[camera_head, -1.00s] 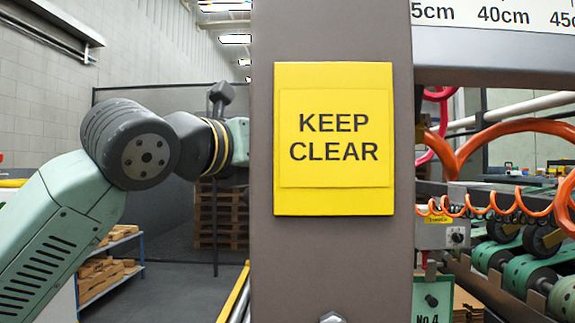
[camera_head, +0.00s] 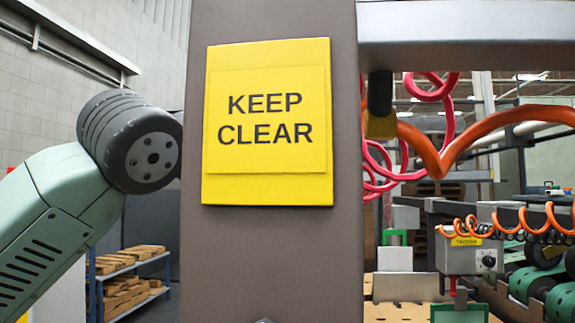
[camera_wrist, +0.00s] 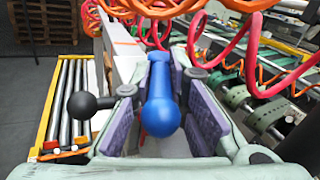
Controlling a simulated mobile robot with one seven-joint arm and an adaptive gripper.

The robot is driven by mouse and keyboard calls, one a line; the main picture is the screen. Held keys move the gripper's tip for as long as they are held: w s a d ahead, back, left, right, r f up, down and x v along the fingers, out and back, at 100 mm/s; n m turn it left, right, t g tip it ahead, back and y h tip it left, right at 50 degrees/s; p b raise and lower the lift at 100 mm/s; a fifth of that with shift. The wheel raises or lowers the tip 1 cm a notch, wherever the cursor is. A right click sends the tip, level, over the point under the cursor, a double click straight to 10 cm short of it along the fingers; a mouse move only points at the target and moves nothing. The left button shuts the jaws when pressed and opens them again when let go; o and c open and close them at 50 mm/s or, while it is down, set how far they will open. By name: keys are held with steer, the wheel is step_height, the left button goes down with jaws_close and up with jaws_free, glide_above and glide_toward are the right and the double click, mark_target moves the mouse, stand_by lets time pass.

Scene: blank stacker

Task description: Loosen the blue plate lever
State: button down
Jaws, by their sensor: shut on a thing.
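The blue plate lever (camera_wrist: 160,105) shows in the middle of the wrist view, with its rounded end towards the camera. My gripper (camera_wrist: 162,84) is around it, one purple-padded finger on each side, and is shut on it. In this view a gap seems to show beside the right pad. In the head view the lever and my gripper are out of sight; the grey post hides the far end of my arm.
A black ball-ended handle (camera_wrist: 84,105) is left of my gripper, near a roller track (camera_wrist: 66,95). Coiled red hoses (camera_wrist: 285,80) and orange hoses (camera_wrist: 225,45) hang close by. In the head view, a grey post (camera_head: 270,260) bears a yellow KEEP CLEAR sign (camera_head: 267,120).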

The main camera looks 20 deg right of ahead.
steer(key=c, duration=1.7)
jaws_free()
steer(key=shift+o, duration=0.8)
steer(key=shift+s+r, duration=0.1)
steer(key=shift+s, duration=0.05)
steer(key=v, duration=1.2)
steer(key=shift+c, duration=0.3)
